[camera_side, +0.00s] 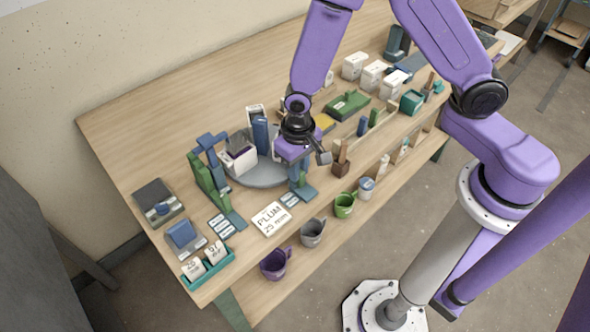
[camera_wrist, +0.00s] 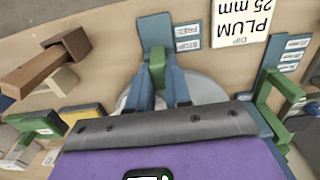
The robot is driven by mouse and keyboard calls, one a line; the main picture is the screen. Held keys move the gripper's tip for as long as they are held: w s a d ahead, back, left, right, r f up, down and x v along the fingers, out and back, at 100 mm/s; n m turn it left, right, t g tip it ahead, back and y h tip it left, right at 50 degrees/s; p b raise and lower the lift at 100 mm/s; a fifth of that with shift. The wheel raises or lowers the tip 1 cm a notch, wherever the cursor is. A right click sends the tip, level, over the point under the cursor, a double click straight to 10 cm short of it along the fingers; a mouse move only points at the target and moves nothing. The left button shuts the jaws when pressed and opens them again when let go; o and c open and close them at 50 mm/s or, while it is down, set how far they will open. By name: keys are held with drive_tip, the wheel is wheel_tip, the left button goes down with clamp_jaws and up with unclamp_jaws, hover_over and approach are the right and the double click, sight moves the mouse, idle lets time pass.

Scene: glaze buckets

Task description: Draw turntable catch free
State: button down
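My gripper (camera_side: 297,152) is close above this spot.
A PLUM 25 mm card (camera_side: 271,219) lies in front. A green and blue frame (camera_side: 206,178) rises left of the turntable. Purple (camera_side: 275,264), grey (camera_side: 312,233) and green (camera_side: 344,206) buckets line the front edge. A brown wooden block (camera_side: 341,168) stands to the right.

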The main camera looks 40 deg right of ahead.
drive_tip(key=shift+s, duration=0.9)
idle(0.3)
drive_tip(key=c, duration=1.1)
unclamp_jaws()
wheel_tip(320, 180, up, 7)
drive_tip(key=shift+r, duration=0.1)
